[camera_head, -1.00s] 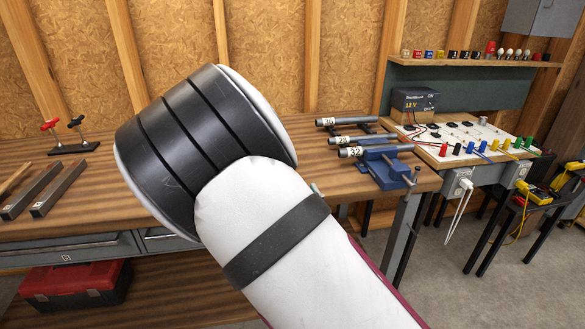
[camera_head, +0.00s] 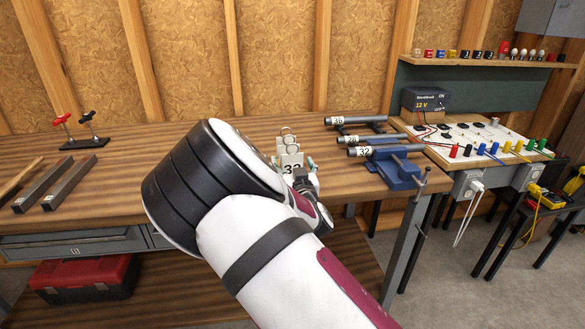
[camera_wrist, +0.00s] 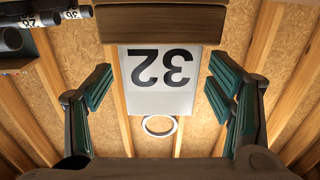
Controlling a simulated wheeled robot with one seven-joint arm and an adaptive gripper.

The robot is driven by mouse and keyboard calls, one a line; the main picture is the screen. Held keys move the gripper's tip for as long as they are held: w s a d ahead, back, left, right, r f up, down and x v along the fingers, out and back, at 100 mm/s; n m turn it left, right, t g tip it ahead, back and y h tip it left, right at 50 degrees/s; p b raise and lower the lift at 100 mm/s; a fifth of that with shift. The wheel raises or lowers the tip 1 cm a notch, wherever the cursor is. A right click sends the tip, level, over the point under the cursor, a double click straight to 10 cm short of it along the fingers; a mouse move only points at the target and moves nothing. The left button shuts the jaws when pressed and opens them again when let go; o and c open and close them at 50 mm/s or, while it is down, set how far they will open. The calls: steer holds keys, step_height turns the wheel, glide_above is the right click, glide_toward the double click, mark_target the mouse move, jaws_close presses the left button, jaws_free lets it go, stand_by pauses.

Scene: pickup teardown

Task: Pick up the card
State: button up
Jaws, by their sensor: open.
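The card (camera_wrist: 160,100) is white with a black "32", upside down in the wrist view, with a pale ring (camera_wrist: 160,126) at its edge. It lies between the spread green-padded fingers of my gripper (camera_wrist: 160,92), with a gap on both sides. In the head view the card (camera_head: 291,168) shows over the workbench (camera_head: 110,195), just beyond my arm, which partly hides it. My gripper is mostly hidden there behind the arm.
A brown wooden piece (camera_wrist: 160,22) borders the card in the wrist view. To the right in the head view are labelled tubes (camera_head: 355,121) and a blue vise (camera_head: 400,172). Two metal bars (camera_head: 55,185) and a small clamp stand (camera_head: 83,143) are at left.

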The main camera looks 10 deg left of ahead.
steer(key=shift+c, duration=0.6)
steer(key=c, duration=0.9)
steer(key=shift+c, duration=0.2)
steer(key=shift+r, duration=0.15)
steer(key=shift+r, duration=0.5)
steer(key=shift+s+d+r, duration=0.1)
steer(key=shift+s+r, duration=0.1)
steer(key=shift+r, duration=0.4)
steer(key=shift+s+r, duration=0.15)
steer(key=shift+r, duration=0.45)
steer(key=r+v, duration=0.1)
steer(key=v, duration=1.4)
steer(key=shift+d+p, duration=0.3)
steer(key=shift+p, duration=0.1)
